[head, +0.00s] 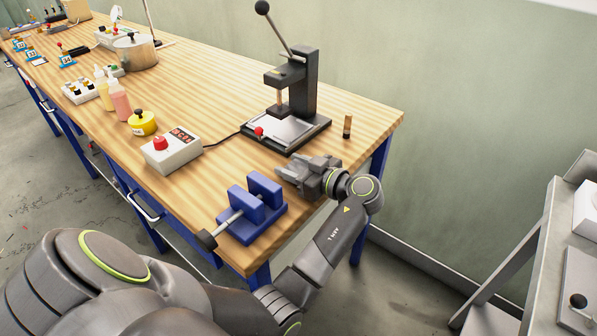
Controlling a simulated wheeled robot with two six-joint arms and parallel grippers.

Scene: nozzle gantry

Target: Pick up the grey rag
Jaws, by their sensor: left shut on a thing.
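My left gripper (305,174) is low over the near right end of the wooden workbench (225,85), between the blue vise and the black press. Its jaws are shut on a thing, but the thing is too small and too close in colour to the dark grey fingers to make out. I cannot pick out the grey rag as a separate shape anywhere on the bench. My right gripper is not in view.
The blue vise (255,205) stands just left of my gripper. The lever press (290,95) stands behind it, with a small brown cylinder (347,127) to its right. A red-button box (171,152) is farther left. The bench's right edge is close.

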